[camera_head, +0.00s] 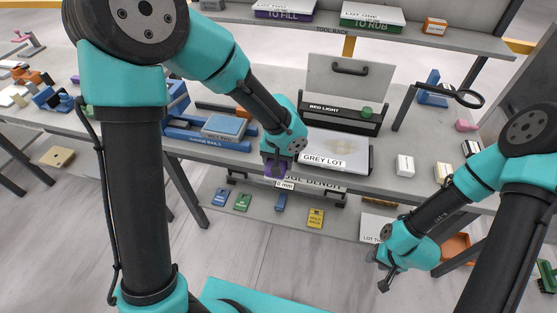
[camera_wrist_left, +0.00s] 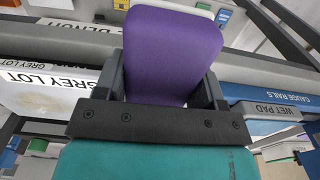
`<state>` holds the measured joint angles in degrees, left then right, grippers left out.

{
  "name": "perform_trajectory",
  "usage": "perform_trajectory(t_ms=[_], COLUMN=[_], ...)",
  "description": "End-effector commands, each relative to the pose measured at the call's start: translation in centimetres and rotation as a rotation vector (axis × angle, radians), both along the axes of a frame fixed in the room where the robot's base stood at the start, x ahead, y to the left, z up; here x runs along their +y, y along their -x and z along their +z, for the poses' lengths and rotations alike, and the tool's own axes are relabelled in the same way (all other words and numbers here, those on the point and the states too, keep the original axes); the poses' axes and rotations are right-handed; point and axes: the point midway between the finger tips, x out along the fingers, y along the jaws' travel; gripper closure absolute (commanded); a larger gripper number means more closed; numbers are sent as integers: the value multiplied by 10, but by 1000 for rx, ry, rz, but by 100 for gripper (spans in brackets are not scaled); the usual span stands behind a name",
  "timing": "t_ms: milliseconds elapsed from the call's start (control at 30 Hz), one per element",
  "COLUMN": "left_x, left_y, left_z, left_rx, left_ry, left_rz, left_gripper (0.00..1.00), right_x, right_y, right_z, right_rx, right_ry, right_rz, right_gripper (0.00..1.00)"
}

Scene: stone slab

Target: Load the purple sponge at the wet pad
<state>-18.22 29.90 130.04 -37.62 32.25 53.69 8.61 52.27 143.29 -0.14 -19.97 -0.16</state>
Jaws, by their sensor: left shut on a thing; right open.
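The purple sponge (camera_wrist_left: 172,52) fills the upper middle of the left wrist view, between the fingers of my left gripper (camera_wrist_left: 170,85). In the head view my left gripper (camera_head: 278,160) is shut on it, and only a small purple part of the sponge (camera_head: 275,171) shows near the bench's front edge. The wet pad (camera_head: 224,126), a light blue block, sits by the blue gauge rails (camera_head: 195,137), left of the gripper and apart from it. Its label also shows at the right of the left wrist view (camera_wrist_left: 264,110). My right gripper (camera_head: 384,273) is open and empty, low at the right.
The white grey lot board (camera_head: 335,152) lies just right of my left gripper. The bed light box (camera_head: 345,95) stands behind it. Small white blocks (camera_head: 405,165) and a black-ringed magnifier (camera_head: 462,96) are on the right. Several coloured tags (camera_head: 316,218) are below the front edge.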

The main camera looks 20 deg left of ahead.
Motion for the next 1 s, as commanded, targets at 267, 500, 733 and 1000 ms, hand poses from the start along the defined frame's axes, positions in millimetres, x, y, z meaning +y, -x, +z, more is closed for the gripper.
perform_trajectory(t_ms=[267, 500, 733, 1000], left_x=[7, 50, 122, 204], left_y=[-7, -45, -87, -113], left_z=[2, 19, 47, 79], left_rx=[-2, -12, -14, -6], left_ry=[-2, -9, -13, -5], left_rz=[29, 202, 454, 708], left_gripper=[56, 56, 56, 56], right_x=[0, 0, 0, 0], right_y=[0, 0, 0, 0], right_z=[0, 0, 0, 0], right_rx=[0, 0, 0, 0], right_ry=[0, 0, 0, 0], right_rz=[0, 0, 0, 0], right_gripper=[57, 57, 57, 57])
